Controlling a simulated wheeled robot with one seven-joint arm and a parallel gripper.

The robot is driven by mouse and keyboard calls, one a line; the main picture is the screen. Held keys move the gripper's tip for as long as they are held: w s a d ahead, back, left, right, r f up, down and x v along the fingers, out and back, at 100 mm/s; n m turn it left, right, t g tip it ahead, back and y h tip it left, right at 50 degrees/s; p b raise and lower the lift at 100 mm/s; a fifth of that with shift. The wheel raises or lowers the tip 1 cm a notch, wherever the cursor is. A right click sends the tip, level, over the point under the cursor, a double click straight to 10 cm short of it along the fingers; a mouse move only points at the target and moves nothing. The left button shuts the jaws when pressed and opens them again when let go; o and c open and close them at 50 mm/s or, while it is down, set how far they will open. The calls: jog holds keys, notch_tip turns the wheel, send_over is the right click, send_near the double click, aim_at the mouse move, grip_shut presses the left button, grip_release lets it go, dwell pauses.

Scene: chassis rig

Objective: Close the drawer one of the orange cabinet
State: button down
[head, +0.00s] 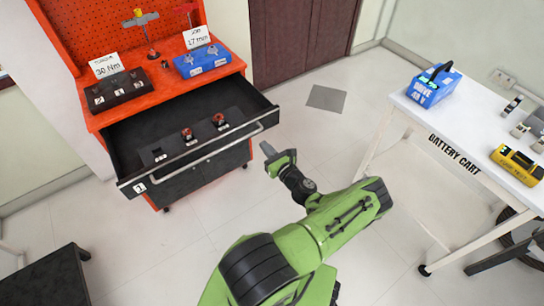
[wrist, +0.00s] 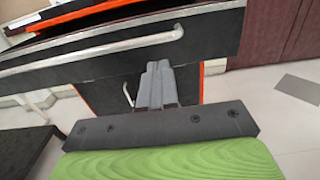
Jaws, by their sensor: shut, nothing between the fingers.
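The orange cabinet (head: 166,50) stands at the upper left of the head view. Its drawer one (head: 152,190), black with a label "1" and a long silver handle (head: 205,158), is pulled well out. Inside the drawer a few small red-topped parts stand on a dark strip. My gripper (head: 267,149) is shut and empty, just off the right front corner of the drawer in the head view. In the wrist view my shut gripper (wrist: 158,70) points at the cabinet, below the drawer handle (wrist: 100,48). I cannot tell whether it touches the drawer.
On the cabinet top are a black box (head: 118,90), a blue box (head: 202,61) and two label cards. A white battery cart (head: 470,115) stands at the right. A dark low stand (head: 48,280) is at the lower left. The floor before the drawer is clear.

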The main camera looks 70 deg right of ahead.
aim_at(250, 130)
jog(key=b+x, duration=0.1)
jog(key=x, duration=0.6)
jog(key=shift+w, duration=0.1)
